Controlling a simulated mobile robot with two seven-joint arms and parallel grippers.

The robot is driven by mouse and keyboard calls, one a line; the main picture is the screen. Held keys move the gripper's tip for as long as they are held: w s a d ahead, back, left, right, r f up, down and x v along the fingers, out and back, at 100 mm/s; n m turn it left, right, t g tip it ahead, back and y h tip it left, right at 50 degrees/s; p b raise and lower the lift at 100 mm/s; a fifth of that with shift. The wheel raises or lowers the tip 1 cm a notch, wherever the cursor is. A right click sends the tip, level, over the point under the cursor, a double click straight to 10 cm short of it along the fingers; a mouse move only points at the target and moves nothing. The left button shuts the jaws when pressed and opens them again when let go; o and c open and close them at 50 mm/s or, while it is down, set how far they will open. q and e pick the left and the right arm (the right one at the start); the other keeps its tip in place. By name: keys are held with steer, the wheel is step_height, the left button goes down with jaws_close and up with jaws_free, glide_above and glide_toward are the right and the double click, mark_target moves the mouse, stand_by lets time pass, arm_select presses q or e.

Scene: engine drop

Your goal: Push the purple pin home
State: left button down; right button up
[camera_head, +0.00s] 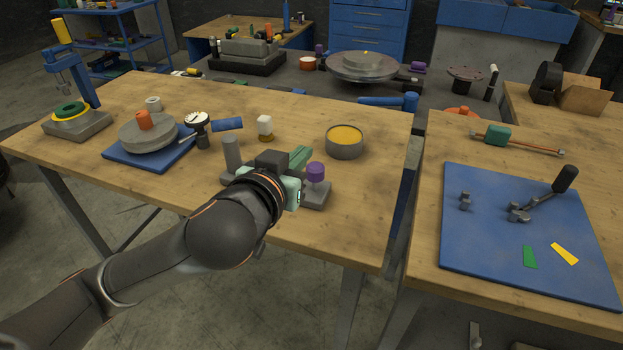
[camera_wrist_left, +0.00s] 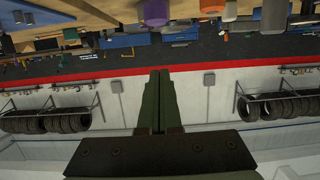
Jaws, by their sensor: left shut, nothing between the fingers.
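The purple pin (camera_head: 316,171) stands upright in a grey block (camera_head: 313,195) near the front edge of the wooden table. Its purple head shows above the block, with a paler section under it. My left gripper (camera_head: 301,155) is just left of the pin, its green fingers shut and empty, with their tips about level with the purple head. I cannot tell whether they touch it. In the left wrist view, which appears upside down, the shut fingers (camera_wrist_left: 160,80) point at the far room, and a purple piece (camera_wrist_left: 152,12) shows at the top edge. My right gripper is not in view.
A grey cylinder (camera_head: 232,152) stands left of my wrist. Behind are a small white-topped piece (camera_head: 264,125), a dial gauge (camera_head: 197,122) and a round yellow-filled tin (camera_head: 345,140). A second table with a blue mat (camera_head: 480,245) is at right, across a gap.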

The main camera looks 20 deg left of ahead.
arm_select(q)
steer(key=b, duration=0.1)
glide_above(313, 177)
steer(key=s, duration=0.1)
steer(key=f, duration=0.4)
steer(key=shift+w+b, duration=0.2)
steer(key=shift+b, duration=0.15)
steer(key=shift+f, duration=0.65)
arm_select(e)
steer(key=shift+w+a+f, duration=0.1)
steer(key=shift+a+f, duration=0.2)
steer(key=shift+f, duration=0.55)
arm_select(q)
steer(key=shift+f+b, duration=1)
steer(key=shift+f, duration=0.65)
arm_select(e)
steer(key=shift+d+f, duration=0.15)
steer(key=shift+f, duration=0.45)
